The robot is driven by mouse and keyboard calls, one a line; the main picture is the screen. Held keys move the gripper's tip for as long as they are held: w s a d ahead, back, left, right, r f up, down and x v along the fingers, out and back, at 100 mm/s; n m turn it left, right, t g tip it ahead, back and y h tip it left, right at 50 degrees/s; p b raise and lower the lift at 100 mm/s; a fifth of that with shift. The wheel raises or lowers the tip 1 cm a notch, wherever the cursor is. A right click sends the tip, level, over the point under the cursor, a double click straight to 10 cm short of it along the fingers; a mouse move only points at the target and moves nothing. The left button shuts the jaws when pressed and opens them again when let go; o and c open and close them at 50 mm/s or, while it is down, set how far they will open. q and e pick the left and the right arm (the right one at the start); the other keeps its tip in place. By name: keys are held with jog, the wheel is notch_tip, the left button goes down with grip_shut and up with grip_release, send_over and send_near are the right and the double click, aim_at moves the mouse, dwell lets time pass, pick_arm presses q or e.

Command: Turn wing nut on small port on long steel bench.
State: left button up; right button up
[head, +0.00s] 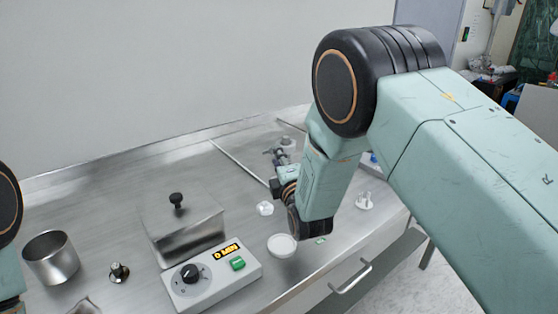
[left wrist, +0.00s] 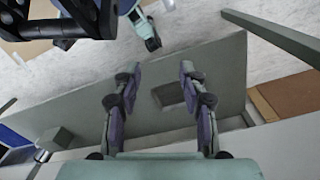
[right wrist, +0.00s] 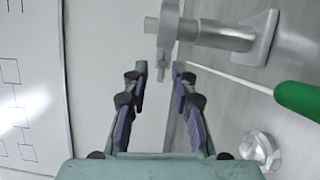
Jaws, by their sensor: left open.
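The small port (right wrist: 225,37) is a steel stub pipe on a square base, at the top of the right wrist view. A grey clamp ring (right wrist: 167,30) sits around its end, with a narrow grey piece, seemingly the wing nut (right wrist: 161,66), hanging below. My right gripper (right wrist: 159,72) is partly open, with its fingertips on either side of that piece; I cannot tell whether they touch it. In the head view the port (head: 287,146) shows partly behind my right gripper (head: 270,156). My left gripper (left wrist: 158,72) is open and empty over the floor side.
The long steel bench (head: 120,180) holds a steel cup (head: 50,258), a lidded metal box (head: 185,235), a control box (head: 212,275), a white dish (head: 282,245) and small white fittings. A green handle (right wrist: 298,97) lies right of my right gripper. A wall stands behind.

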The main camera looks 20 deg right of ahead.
jog(key=shift+a, duration=0.1)
jog(key=shift+w+d+f, duration=0.1)
jog(key=shift+d+f, duration=0.15)
jog(key=shift+d, duration=0.6)
jog(key=c, duration=0.4)
jog(key=shift+a, duration=0.1)
jog(key=shift+c, duration=0.7)
jog(key=shift+a+r, duration=0.15)
jog(key=shift+a, duration=0.3)
grip_shut()
pick_arm(q)
jog(key=shift+d+r, duration=0.15)
jog(key=shift+d, duration=0.1)
pick_arm(e)
jog(key=shift+d, duration=0.2)
jog(key=shift+a+r, duration=0.1)
